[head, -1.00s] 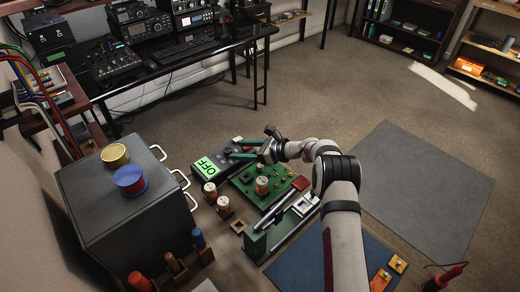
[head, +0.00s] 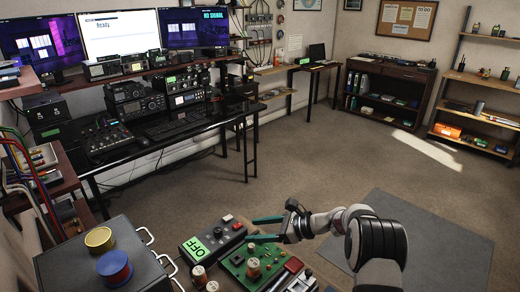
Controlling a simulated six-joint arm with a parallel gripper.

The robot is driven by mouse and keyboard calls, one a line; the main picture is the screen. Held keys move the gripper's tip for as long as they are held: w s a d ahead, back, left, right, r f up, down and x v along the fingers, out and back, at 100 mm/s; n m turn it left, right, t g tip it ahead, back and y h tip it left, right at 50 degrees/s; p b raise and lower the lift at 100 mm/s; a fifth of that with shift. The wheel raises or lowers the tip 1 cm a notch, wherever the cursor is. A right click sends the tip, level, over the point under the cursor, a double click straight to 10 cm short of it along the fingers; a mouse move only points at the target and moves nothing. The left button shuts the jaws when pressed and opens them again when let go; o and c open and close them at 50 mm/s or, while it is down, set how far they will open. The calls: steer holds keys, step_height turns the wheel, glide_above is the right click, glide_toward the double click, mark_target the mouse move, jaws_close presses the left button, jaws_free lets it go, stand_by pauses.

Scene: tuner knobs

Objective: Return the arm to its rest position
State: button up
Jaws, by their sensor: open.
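The fingertips appear beside the right end of a dark control box (head: 218,238) with a lit green display reading OFF. I cannot tell the height of the fingers above it. The box has a red part and a white part near its far right end. My arm reaches in from the bottom right.
A green circuit board (head: 236,268) with copper coils lies below the gripper. A dark cabinet (head: 90,265) with yellow and blue spools stands at left. A black desk (head: 180,136) with radios is behind. Open carpet (head: 330,150) lies beyond the gripper, and a grey mat at right.

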steer(key=s+r+n+g+h, duration=0.2)
steer(key=s+r+n, duration=0.3)
steer(key=s, duration=0.5)
steer(key=s+r+n+g+h, duration=0.2)
steer(key=s+r+n, duration=0.2)
steer(key=s+r, duration=0.5)
steer(key=s+d+f+n+h, duration=0.2)
steer(key=s+d+n+h, duration=0.1)
steer(key=s, duration=0.8)
steer(key=s+d+f+n+h, duration=0.2)
steer(key=s+d+n+h, duration=0.1)
steer(key=s, duration=0.8)
steer(key=shift+s+d+f+n, duration=0.25)
steer(key=shift+d+f+n, duration=0.1)
steer(key=shift+d, duration=0.15)
